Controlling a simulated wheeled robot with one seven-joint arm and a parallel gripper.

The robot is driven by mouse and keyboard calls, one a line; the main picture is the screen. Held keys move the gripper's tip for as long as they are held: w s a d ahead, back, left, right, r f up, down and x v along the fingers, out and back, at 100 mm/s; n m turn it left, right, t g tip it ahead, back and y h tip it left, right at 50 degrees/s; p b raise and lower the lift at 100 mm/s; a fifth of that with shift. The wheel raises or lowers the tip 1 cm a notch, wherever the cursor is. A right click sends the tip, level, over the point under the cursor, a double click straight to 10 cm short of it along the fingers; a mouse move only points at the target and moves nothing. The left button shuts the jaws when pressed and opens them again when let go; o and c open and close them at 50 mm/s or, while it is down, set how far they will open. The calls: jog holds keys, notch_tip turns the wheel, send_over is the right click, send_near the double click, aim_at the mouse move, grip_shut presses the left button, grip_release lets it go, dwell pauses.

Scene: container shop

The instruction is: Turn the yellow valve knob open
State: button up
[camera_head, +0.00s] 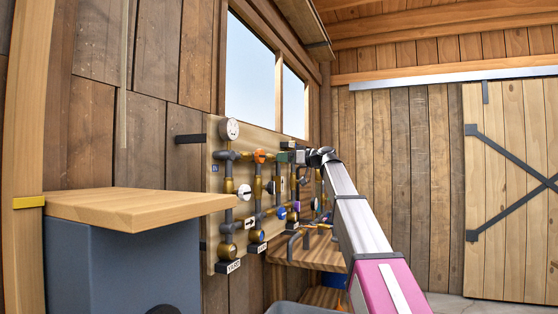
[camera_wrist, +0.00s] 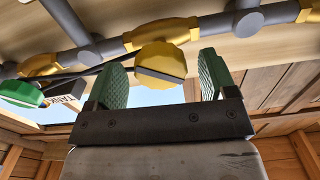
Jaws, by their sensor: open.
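The yellow valve knob (camera_wrist: 160,60) is a round cap with a dark bar across its lower part. It sits on a yellow valve body in a grey pipe in the wrist view. My gripper (camera_wrist: 163,80) is open, with one green pad on each side of the knob. A small gap shows between the knob and each pad; how deep the knob sits between them is hard to tell. In the head view my gripper (camera_head: 291,152) is at the upper right of the pipe board (camera_head: 216,165). I cannot make out the yellow knob there.
A green knob (camera_wrist: 20,93) is on the pipe left of my gripper in the wrist view. The board also carries an orange knob (camera_head: 260,156), a white knob (camera_head: 244,192) and gauges. A wooden-topped grey cabinet (camera_head: 135,207) stands at the left front.

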jog(key=shift+x, duration=1.45)
jog(key=c, duration=0.9)
jog(key=shift+c, duration=0.2)
jog(key=shift+n, duration=3.7)
